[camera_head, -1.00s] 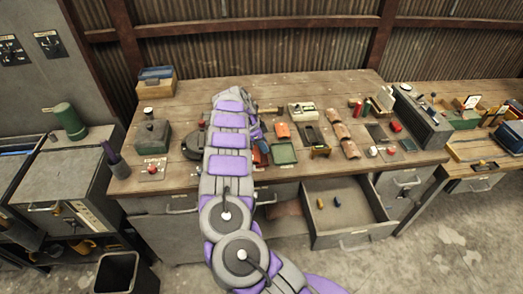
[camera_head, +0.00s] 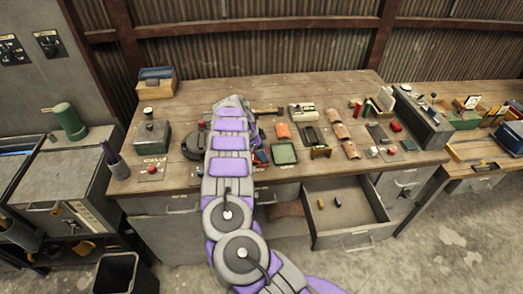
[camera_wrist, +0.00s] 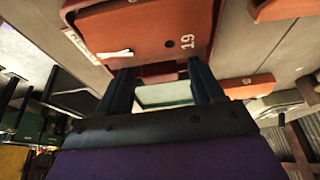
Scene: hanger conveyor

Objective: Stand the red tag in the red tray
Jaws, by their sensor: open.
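In the wrist view, my gripper (camera_wrist: 160,72) is open, with a dark finger on each side. A large orange-red piece (camera_wrist: 160,28), marked 19 and with a small dark hole, fills the top of the view just beyond the fingertips; it looks like a tag. I cannot tell whether the fingers touch it. A pale greenish panel (camera_wrist: 165,95) shows between the fingers. In the head view, my arm hides the gripper. An orange-red flat piece (camera_head: 282,130) lies on the bench right of my arm. I cannot tell for sure which piece is the red tray.
A green tray (camera_head: 284,153) lies near the bench's front edge. Several brown pieces (camera_head: 342,131) lie farther right. An open drawer (camera_head: 350,228) juts out below. A dark green box (camera_head: 151,134) stands left. Other orange-red pieces (camera_wrist: 250,87) show in the wrist view.

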